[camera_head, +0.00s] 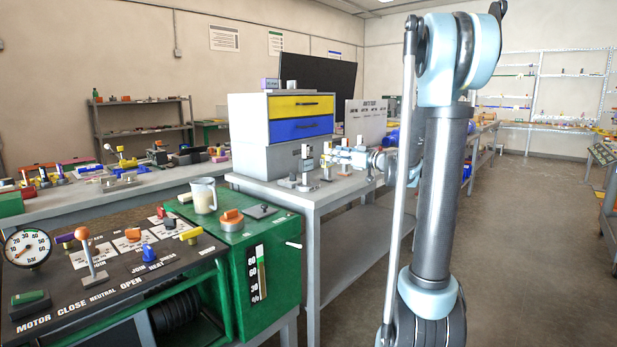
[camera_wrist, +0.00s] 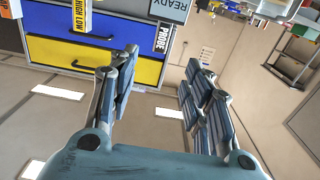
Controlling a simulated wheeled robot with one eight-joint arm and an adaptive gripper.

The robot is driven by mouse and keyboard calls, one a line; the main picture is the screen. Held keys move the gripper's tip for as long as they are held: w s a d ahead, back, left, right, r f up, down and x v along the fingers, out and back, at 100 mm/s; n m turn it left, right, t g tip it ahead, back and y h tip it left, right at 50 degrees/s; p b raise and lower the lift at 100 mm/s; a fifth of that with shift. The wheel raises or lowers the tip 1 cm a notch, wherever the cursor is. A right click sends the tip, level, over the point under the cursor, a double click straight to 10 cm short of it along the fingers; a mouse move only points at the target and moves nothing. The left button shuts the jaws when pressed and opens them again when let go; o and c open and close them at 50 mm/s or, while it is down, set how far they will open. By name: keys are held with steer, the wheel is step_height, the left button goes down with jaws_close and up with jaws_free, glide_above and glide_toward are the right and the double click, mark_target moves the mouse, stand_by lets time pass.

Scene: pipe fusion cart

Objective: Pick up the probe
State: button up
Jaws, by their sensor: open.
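In the wrist view a tag lettered PROBE (camera_wrist: 161,38) shows at the top, a little beyond my gripper and between the lines of its fingers. I cannot make out the probe's own body apart from this tag. My gripper (camera_wrist: 163,92) is open with its fingers wide apart and nothing between them. In the head view my gripper (camera_head: 332,156) is at the end of the arm, low over the grey table (camera_head: 318,200), close to several small upright posts (camera_head: 306,158). I cannot tell which post is the probe.
A grey cabinet with yellow and blue drawers (camera_head: 299,117) stands behind the posts. A green cart (camera_head: 276,270) with a clear jug (camera_head: 203,196) is at front left. Open floor lies right.

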mark_target(309, 150)
steer(key=x, duration=1.6)
jaws_close()
